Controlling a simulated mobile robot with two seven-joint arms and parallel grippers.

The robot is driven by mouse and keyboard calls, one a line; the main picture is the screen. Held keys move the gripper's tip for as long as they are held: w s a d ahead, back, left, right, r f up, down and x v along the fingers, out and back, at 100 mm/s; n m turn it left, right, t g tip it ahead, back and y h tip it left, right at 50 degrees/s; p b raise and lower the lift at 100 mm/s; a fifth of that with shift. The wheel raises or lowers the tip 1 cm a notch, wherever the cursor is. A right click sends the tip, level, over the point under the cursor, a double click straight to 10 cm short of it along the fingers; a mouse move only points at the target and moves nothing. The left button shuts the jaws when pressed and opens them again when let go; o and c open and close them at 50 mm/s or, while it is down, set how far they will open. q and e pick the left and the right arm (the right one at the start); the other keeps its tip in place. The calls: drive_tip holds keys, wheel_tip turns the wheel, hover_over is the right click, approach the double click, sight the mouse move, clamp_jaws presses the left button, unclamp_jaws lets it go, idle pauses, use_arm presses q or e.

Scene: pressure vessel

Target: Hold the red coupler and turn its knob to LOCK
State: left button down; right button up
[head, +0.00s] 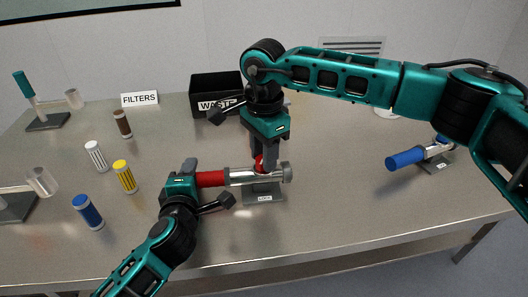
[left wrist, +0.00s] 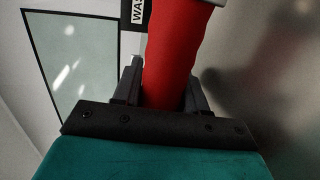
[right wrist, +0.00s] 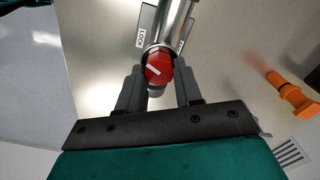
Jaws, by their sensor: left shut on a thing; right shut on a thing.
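The red coupler (head: 211,179) lies across the middle of the table, with a red grip at its left and a silver barrel (head: 243,176) on a small stand (head: 263,190) labelled LOCK. My left gripper (head: 192,178) is shut on the red grip, which also shows between its fingers in the left wrist view (left wrist: 173,60). My right gripper (head: 264,160) points down from above at the red knob (head: 259,164). In the right wrist view the knob (right wrist: 158,69) has a white slanted mark and sits between the fingers. The stand's label there is partly hidden by the barrel.
A black WASTE bin (head: 215,90) stands behind the coupler. A blue-handled coupler (head: 405,158) is at the right. Several filter cartridges, including a yellow one (head: 125,176), stand at the left near the FILTERS sign (head: 140,98). The front middle table is clear.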

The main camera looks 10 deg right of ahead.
drive_tip(key=n, duration=0.4)
drive_tip(key=shift+n, duration=0.4)
idle(0.4)
drive_tip(key=o, duration=1.1)
drive_tip(key=shift+c, duration=0.2)
wheel_tip(320, 180, up, 12)
